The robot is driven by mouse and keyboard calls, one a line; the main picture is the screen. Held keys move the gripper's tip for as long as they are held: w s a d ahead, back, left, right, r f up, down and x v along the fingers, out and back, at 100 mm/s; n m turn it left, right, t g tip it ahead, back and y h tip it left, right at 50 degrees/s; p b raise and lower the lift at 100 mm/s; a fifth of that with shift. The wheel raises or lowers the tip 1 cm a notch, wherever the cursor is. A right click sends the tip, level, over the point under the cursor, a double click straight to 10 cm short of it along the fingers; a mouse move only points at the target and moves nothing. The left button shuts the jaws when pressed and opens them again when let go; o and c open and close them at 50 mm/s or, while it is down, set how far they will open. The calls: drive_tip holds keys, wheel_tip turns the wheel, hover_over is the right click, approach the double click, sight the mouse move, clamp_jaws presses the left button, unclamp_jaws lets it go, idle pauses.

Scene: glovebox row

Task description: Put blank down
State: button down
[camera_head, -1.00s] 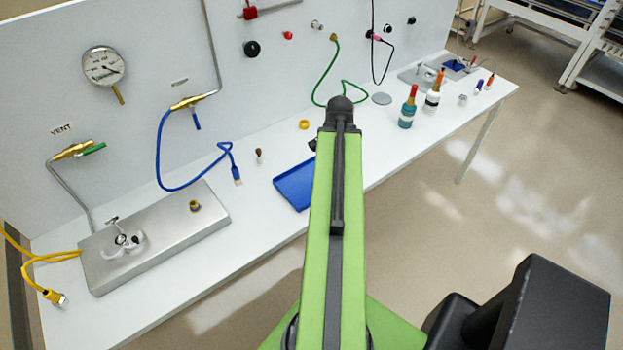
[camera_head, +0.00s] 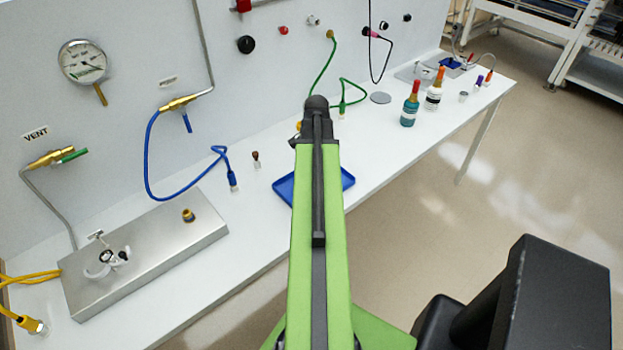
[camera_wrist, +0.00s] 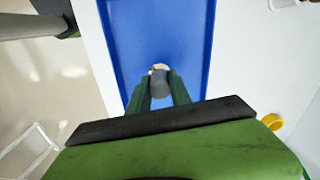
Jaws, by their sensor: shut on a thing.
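In the wrist view my gripper (camera_wrist: 159,90) is shut on a small grey, round-ended piece, which I take as the blank (camera_wrist: 159,82). A paler end of it shows just beyond the fingertips. The blank is over the blue tray (camera_wrist: 197,30); I cannot tell whether it touches the tray floor. In the head view the tray (camera_head: 284,189) lies on the white bench and shows on both sides of my arm. My arm hides the gripper and the blank there.
A yellow ring (camera_wrist: 273,121) lies beside the tray. A small brown-topped item (camera_head: 256,159) and the blue hose's end (camera_head: 233,182) are to the tray's left. A teal bottle (camera_head: 410,104) and a white bottle (camera_head: 434,90) stand farther right. The bench front edge is near.

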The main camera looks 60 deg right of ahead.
wheel_tip(320, 180, down, 4)
drive_tip(key=shift+w+r+b, duration=0.1)
drive_tip(key=shift+r+b, duration=0.15)
drive_tip(key=shift+b, duration=0.85)
drive_tip(key=shift+w+a+r, duration=0.1)
drive_tip(key=shift+r, duration=0.15)
drive_tip(key=shift+f, duration=0.2)
drive_tip(key=c, duration=1.2)
unclamp_jaws()
drive_tip(key=shift+r, duration=0.1)
wheel_tip(320, 180, up, 12)
drive_tip(key=p, duration=1.2)
drive_tip(key=shift+r+p, duration=0.25)
drive_tip(key=shift+p, duration=0.15)
drive_tip(key=shift+f, duration=0.15)
